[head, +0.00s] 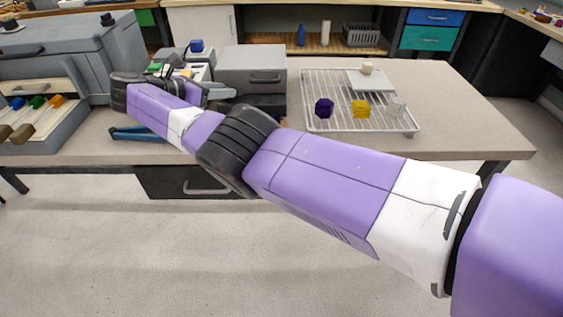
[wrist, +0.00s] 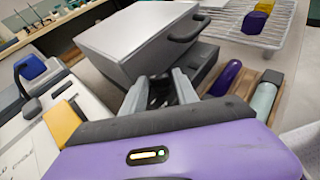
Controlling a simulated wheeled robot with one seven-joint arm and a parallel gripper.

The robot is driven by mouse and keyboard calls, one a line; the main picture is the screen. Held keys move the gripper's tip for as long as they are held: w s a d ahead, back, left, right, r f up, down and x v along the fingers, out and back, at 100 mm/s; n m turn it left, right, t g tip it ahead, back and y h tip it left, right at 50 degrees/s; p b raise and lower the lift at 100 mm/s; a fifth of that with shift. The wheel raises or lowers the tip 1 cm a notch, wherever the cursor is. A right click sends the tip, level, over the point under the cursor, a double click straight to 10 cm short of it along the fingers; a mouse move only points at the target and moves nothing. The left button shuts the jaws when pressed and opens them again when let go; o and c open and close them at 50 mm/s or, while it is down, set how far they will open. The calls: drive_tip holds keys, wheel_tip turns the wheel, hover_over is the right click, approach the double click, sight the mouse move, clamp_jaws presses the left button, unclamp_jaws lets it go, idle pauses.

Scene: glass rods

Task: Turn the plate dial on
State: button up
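My gripper (wrist: 163,80) shows in the wrist view with two grey fingers apart and a dark gap between them. Nothing clear is held. Its tips are close to the front of a grey lidded box (wrist: 150,35). In the head view my gripper (head: 218,91) is beside the same box (head: 252,70), partly covered by my wrist. A white device (wrist: 85,98) with dark parts and printed lettering is at the left of the wrist view; it also shows behind my wrist in the head view (head: 200,72). I cannot make out the plate dial in either view.
A blue piece (wrist: 30,66) and a yellow block (wrist: 62,122) are by the white device. A wire rack (head: 345,120) holds a purple piece (head: 324,108) and a yellow piece (head: 361,109). A grey machine (head: 70,50) stands left. The bench's right end is clear.

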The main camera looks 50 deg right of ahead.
drive_tip(key=shift+r+n+t+p, duration=0.4)
drive_tip(key=shift+n+t+p, duration=0.45)
drive_tip(key=shift+p, duration=2.4)
drive_tip(key=shift+s+n+t+p, duration=0.2)
drive_tip(key=shift+t+p, duration=0.25)
drive_tip(key=shift+p, duration=0.6)
